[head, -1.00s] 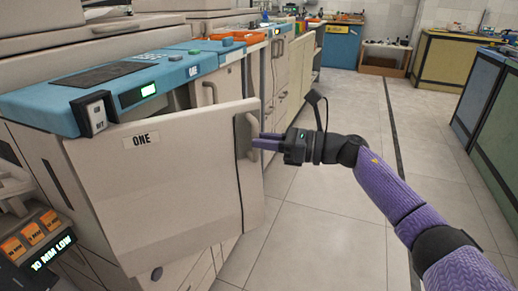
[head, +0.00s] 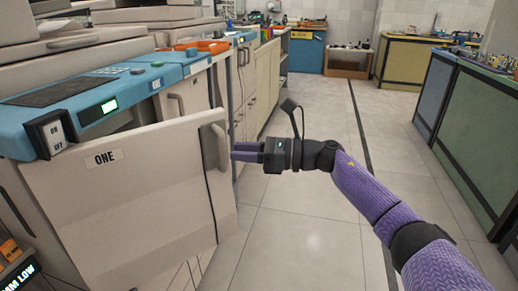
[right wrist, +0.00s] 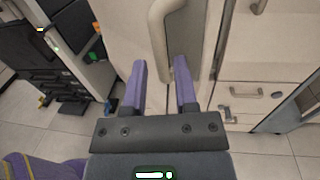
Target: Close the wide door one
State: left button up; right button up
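The wide door labelled ONE (head: 120,200) is a cream panel on the copier at the left of the head view. It stands swung open, with its free edge toward the aisle. Its curved handle (head: 214,146) is near that free edge. My right gripper (head: 234,151) is level with the handle, fingertips just right of it. In the right wrist view the two purple fingers are apart, and the handle (right wrist: 157,38) runs down between their tips. I cannot tell whether they touch it. My left gripper is not in view.
The blue control panel (head: 95,95) and a small on/off switch box (head: 48,134) are above the door. More cabinets line the row behind it. The tiled floor (head: 300,230) is clear in the aisle, with a green cabinet (head: 478,150) at the right.

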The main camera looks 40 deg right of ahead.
jog(key=p+v, duration=0.1)
jog(key=v, duration=0.6)
jog(key=shift+s+d+p, duration=0.2)
jog(key=shift+s+p, duration=0.05)
jog(key=shift+p, duration=0.1)
